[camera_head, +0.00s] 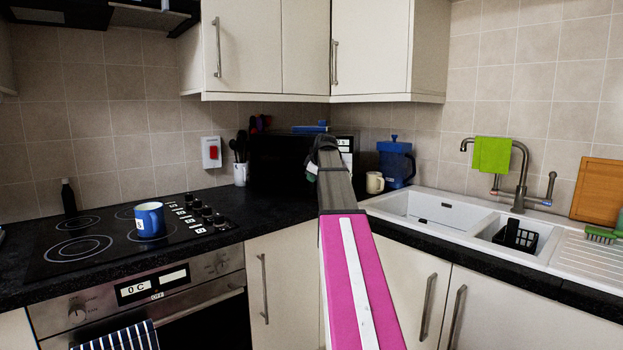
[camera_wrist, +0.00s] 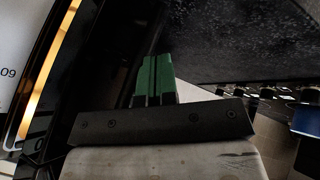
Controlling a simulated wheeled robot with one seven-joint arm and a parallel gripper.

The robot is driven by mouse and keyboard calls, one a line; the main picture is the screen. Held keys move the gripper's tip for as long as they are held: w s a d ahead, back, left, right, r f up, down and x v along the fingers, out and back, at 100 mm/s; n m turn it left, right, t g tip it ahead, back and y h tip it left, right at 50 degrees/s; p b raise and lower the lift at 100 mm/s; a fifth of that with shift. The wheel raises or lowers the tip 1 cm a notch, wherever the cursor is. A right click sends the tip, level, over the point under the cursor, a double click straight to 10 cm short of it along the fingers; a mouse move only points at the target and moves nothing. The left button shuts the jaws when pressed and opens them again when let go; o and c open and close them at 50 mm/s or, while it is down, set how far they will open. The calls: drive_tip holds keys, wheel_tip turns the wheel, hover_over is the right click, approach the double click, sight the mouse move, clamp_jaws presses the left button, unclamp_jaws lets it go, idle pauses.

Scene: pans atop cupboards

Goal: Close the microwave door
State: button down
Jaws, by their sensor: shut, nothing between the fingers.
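The black microwave (camera_head: 278,160) stands in the back corner of the worktop, partly hidden behind my arm. Its pale control panel shows just right of my arm in the head view (camera_head: 346,146) and at the left edge of the wrist view (camera_wrist: 10,75). A warm lit strip (camera_wrist: 48,65) runs beside that panel. A dark surface lies close by the fingers in the wrist view; I cannot tell how far the door stands open. My gripper (camera_wrist: 155,75) has green fingers, shut together and empty, in front of the microwave. In the head view my arm mostly hides it.
The hob (camera_head: 110,235) with a blue mug (camera_head: 150,220) is at left. A white utensil pot (camera_head: 240,174) stands left of the microwave. A cream mug (camera_head: 375,182), a blue jug (camera_head: 395,163) and the sink (camera_head: 440,212) are at right. Wall cupboards (camera_head: 260,45) hang above.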

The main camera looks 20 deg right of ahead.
drive_tip(key=shift+w+d, duration=0.15)
drive_tip(key=w+d, duration=0.2)
drive_tip(key=d, duration=0.1)
drive_tip(key=shift+w+d, duration=0.15)
drive_tip(key=shift+w, duration=0.15)
drive_tip(key=s+f+v, duration=0.1)
drive_tip(key=s+v, duration=0.1)
drive_tip(key=v, duration=1)
drive_tip(key=shift+a+f, duration=0.3)
drive_tip(key=shift+a, duration=0.15)
drive_tip(key=shift+s+f, duration=0.1)
drive_tip(key=shift+s, duration=0.05)
